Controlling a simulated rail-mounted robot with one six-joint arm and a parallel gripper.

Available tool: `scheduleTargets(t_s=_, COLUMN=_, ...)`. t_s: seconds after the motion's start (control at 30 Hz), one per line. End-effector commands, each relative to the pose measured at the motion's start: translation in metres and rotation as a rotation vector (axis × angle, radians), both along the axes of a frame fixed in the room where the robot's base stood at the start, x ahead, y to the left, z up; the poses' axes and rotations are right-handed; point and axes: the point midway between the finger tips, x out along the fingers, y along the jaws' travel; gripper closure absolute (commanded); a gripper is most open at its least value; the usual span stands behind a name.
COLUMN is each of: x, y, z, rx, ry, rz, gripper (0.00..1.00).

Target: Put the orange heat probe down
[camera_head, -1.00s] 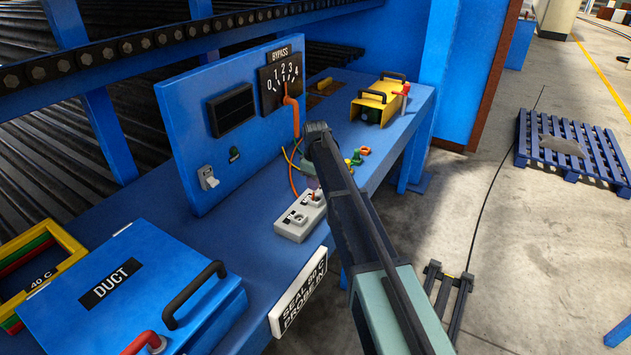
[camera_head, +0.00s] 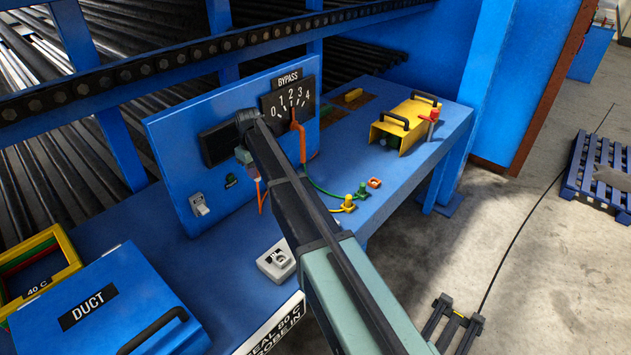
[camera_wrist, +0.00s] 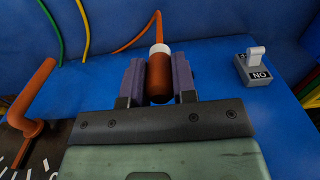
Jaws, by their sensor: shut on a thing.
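The orange heat probe (camera_wrist: 159,76), an orange-brown cylinder with a white collar, is held between the two jaws of my gripper (camera_wrist: 158,82) in the wrist view. An orange cable (camera_wrist: 137,36) runs from its collar end. In the head view my gripper (camera_head: 248,158) is in front of the blue upright panel (camera_head: 172,150), left of the BYPASS dial (camera_head: 293,102). My own arm partly hides the probe there. The orange cable hangs below the jaws. I cannot tell whether the probe touches anything.
The blue bench (camera_head: 245,232) holds a grey socket block (camera_head: 277,260), green and yellow plugs (camera_head: 349,203), a yellow box (camera_head: 403,124) and the blue DUCT box (camera_head: 105,310). An orange handle (camera_wrist: 33,93) sticks out beside the jaws. A white toggle switch (camera_head: 200,205) is on the panel.

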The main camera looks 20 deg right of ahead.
Motion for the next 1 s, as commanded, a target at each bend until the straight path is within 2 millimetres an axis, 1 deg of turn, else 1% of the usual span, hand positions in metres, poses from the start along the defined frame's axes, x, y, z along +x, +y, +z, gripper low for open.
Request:
scheduleTargets(t_s=0.07, x=0.0, y=0.0, z=-0.002, rx=0.0, ry=0.0, rz=-0.009, gripper=0.97)
scheduleTargets(t_s=0.17, x=0.0, y=0.0, z=-0.014, rx=0.0, ry=0.0, rz=-0.007, gripper=0.97)
scheduleTargets(t_s=0.27, x=0.0, y=0.0, z=-0.04, rx=0.0, ry=0.0, rz=-0.007, gripper=0.97)
scheduleTargets(t_s=0.4, x=0.0, y=0.0, z=-0.091, rx=0.0, ry=0.0, rz=-0.006, gripper=0.97)
scheduleTargets(t_s=0.47, x=0.0, y=0.0, z=-0.111, rx=0.0, ry=0.0, rz=-0.006, gripper=0.97)
scheduleTargets(t_s=0.5, x=0.0, y=0.0, z=-0.124, rx=0.0, ry=0.0, rz=-0.006, gripper=0.97)
scheduleTargets(t_s=0.6, x=0.0, y=0.0, z=-0.152, rx=0.0, ry=0.0, rz=-0.006, gripper=0.97)
scheduleTargets(t_s=0.7, x=0.0, y=0.0, z=-0.163, rx=0.0, ry=0.0, rz=-0.006, gripper=0.97)
scheduleTargets(t_s=0.83, x=0.0, y=0.0, z=-0.16, rx=0.0, ry=0.0, rz=-0.005, gripper=0.97)
scheduleTargets(t_s=0.87, x=0.0, y=0.0, z=-0.161, rx=0.0, ry=0.0, rz=-0.005, gripper=0.97)
scheduleTargets(t_s=0.97, x=0.0, y=0.0, z=-0.181, rx=0.0, ry=0.0, rz=-0.005, gripper=0.97)
scheduleTargets(t_s=1.0, x=0.0, y=0.0, z=-0.191, rx=0.0, ry=0.0, rz=-0.005, gripper=0.97)
